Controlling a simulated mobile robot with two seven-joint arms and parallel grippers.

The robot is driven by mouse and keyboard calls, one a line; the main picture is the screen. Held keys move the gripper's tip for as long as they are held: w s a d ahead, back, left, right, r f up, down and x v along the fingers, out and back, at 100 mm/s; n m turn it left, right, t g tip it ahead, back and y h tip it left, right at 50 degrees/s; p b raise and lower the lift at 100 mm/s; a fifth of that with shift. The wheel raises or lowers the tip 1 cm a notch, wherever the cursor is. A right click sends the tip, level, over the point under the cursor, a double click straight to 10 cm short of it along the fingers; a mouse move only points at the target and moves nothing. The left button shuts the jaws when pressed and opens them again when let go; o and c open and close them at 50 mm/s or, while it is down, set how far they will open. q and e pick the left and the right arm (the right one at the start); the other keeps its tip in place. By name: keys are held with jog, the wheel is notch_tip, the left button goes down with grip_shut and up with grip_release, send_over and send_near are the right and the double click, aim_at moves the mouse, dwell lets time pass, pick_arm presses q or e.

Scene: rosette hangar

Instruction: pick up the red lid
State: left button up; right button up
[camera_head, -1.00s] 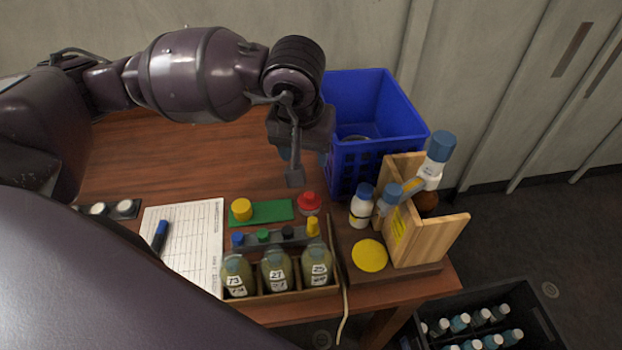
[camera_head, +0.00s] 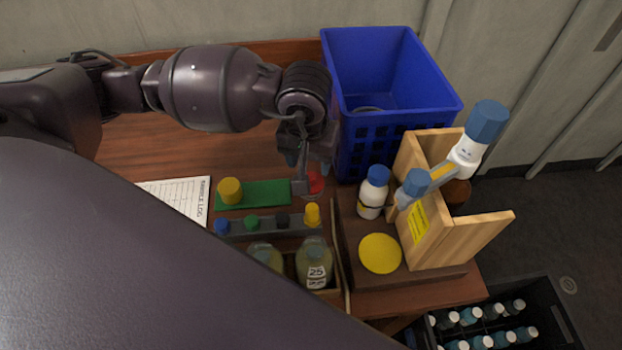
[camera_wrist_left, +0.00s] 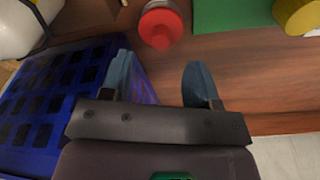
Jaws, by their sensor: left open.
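The red lid (camera_head: 315,183) sits on the wooden table, just right of the green mat, and is partly hidden behind my left gripper in the head view. In the left wrist view the red lid (camera_wrist_left: 160,27) shows near the top, ahead of the fingertips and between their lines. My left gripper (camera_head: 303,172) hangs beside the lid in the head view. In the left wrist view its two blue-grey fingers (camera_wrist_left: 160,82) are apart with nothing between them. My right gripper is not in view.
A blue crate (camera_head: 352,140) stands close behind and right of the lid. A green mat (camera_head: 265,193) with a yellow lid (camera_head: 229,190) lies left. A cap rack (camera_head: 265,224), bottles (camera_head: 314,262) and a wooden stand (camera_head: 436,247) are in front and right.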

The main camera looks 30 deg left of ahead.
aim_at(310, 174)
pick_arm(q)
jog(key=shift+w+a+f, duration=0.1)
jog(key=shift+w+f, duration=0.05)
jog(key=shift+f, duration=1.2)
jog(key=shift+w+a+f, duration=0.1)
jog(key=shift+w+f, duration=0.05)
jog(key=shift+f, duration=1.15)
jog(key=c, duration=1)
